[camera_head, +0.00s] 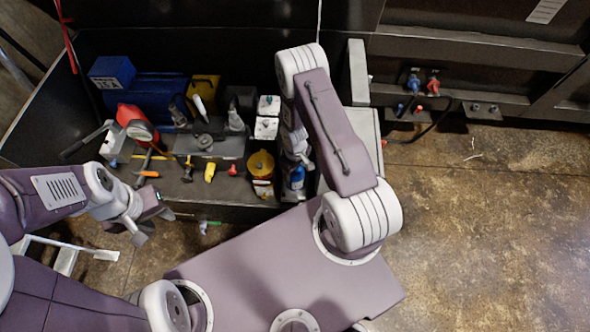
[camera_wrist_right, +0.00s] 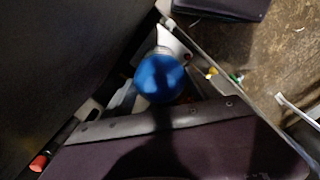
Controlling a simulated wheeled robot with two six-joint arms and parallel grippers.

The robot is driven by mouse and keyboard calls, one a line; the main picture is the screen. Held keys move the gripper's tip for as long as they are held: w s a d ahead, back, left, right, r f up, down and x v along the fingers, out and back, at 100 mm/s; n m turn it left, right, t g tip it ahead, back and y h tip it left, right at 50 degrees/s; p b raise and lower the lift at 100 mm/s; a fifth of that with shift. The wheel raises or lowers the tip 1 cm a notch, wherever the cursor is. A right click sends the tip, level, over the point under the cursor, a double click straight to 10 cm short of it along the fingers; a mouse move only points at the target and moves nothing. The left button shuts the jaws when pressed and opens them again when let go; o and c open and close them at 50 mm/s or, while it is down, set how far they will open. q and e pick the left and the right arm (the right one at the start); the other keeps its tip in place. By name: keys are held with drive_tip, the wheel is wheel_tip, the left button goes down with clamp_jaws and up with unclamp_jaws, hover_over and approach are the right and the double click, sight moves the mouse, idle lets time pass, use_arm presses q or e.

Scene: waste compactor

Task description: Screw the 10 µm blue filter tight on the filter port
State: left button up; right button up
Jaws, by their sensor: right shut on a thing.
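The blue filter (camera_head: 295,179) is below the end of my right arm in the head view, near the right end of the bench. In the right wrist view the filter (camera_wrist_right: 160,78) shows as a round blue end, with a pale metal part behind it. My right gripper (camera_head: 297,162) is shut on the blue filter; its fingers are mostly hidden. I cannot make out the filter port or whether the filter touches it. My left gripper (camera_head: 150,225) is open and empty, in front of the bench's left part.
The bench holds a red round-faced item (camera_head: 137,122), a yellow-topped can (camera_head: 261,164), white containers (camera_head: 267,117) and a yellow tool (camera_head: 210,171). A blue box (camera_head: 111,72) is at the back left. Blue and red fittings (camera_head: 423,84) are on the dark machine.

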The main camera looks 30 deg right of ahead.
drive_tip(key=m, duration=1)
drive_tip(key=shift+m, duration=0.3)
drive_tip(key=m, duration=0.5)
drive_tip(key=m, duration=0.5)
drive_tip(key=o, duration=1.6)
drive_tip(key=shift+c, duration=0.3)
